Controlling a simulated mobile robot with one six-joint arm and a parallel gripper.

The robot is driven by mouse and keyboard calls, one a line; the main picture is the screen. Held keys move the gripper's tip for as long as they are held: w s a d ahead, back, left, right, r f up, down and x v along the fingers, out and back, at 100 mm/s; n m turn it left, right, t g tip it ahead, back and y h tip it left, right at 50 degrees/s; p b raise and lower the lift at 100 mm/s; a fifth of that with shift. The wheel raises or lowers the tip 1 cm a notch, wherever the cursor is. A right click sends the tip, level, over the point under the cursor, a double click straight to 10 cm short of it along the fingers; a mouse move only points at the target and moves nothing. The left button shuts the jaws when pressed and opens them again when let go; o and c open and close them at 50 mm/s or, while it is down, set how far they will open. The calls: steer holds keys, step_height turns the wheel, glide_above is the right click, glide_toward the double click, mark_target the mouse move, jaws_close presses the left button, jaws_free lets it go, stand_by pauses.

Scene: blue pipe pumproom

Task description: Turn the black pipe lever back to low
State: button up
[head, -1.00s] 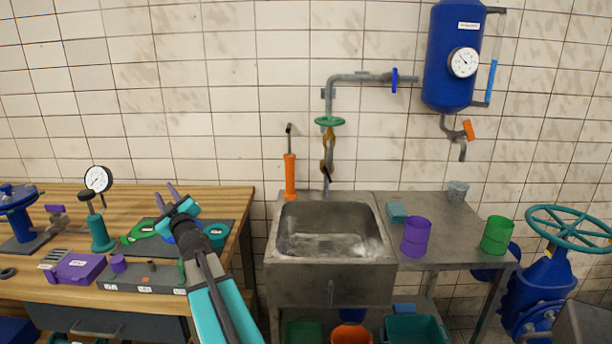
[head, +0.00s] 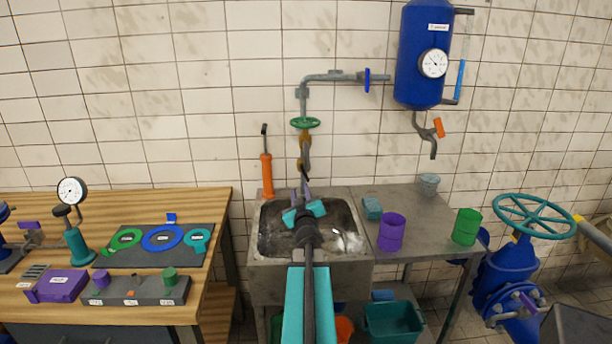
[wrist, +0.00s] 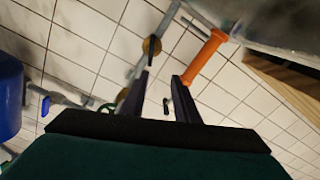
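The black pipe lever (head: 304,170) is a small dark handle low on the wall pipe, below the brass fittings and above the sink. My gripper (head: 301,192) is in front of it over the sink, with its fingers pointing at the wall and overlapping the lower pipe. In the wrist view my gripper (wrist: 163,75) has its two dark fingers spread apart with nothing held between them. The wall pipe with a brass fitting (wrist: 152,45) runs by the left finger.
An orange hand pump (head: 266,175) stands left of the pipe, close to the right finger in the wrist view. A green handwheel (head: 305,123) sits above the brass fitting. The sink (head: 285,268) lies below. A blue tank (head: 420,75) hangs at upper right.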

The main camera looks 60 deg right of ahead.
mark_target(305, 174)
steer(key=shift+s+d+f, duration=0.1)
steer(key=shift+s+d, duration=0.25)
steer(key=shift+s, duration=0.25)
steer(key=shift+s+d, duration=0.3)
steer(key=shift+s, duration=0.25)
steer(key=shift+w, duration=0.15)
steer(key=shift+p+x, duration=0.7)
steer(key=shift+x, duration=6.1)
steer(key=shift+s+d, duration=0.15)
steer(key=shift+s, duration=0.1)
jaws_close()
